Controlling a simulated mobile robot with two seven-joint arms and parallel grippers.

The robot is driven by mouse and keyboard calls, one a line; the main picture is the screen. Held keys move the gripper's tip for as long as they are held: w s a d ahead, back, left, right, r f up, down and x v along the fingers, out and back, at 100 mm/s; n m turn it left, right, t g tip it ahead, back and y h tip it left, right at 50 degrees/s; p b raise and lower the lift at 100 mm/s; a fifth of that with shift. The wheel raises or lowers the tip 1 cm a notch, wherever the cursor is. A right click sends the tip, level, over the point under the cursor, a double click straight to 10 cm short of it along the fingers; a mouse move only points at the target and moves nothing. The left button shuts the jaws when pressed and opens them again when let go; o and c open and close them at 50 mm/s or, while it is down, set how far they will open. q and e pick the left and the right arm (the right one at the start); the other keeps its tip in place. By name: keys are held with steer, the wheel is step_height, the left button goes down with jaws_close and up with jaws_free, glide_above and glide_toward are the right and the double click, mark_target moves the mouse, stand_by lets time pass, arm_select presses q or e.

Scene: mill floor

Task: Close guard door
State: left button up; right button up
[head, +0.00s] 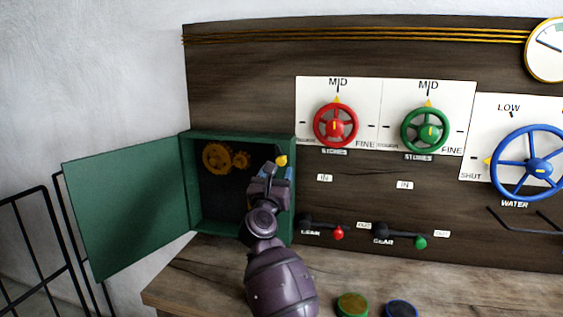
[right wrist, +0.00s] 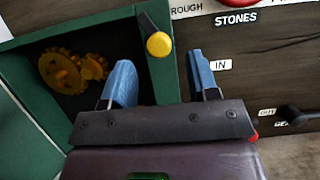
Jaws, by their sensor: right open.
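The green guard door (head: 128,210) stands wide open, swung out to the left of its green box (head: 240,137). Inside the box are orange-yellow gears (head: 217,158), which also show in the right wrist view (right wrist: 62,72). A yellow knob (head: 281,160) on a short black lever is at the box's right side. My right gripper (head: 277,171) is open in front of the box's right side. In the right wrist view its blue fingertips (right wrist: 161,75) are apart, with the yellow knob (right wrist: 159,44) beyond and between them. Contact cannot be told. My left gripper is not in view.
Red (head: 336,126), green (head: 425,131) and blue (head: 538,165) handwheels are on the panel to the right. Below them are red-tipped (head: 338,234) and green-tipped (head: 420,242) gear levers. A wooden bench (head: 200,280) lies below. A black railing (head: 40,245) stands at the left.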

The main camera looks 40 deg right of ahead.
mark_target(280, 164)
steer(key=shift+x, duration=2.6)
steer(key=shift+a, duration=0.1)
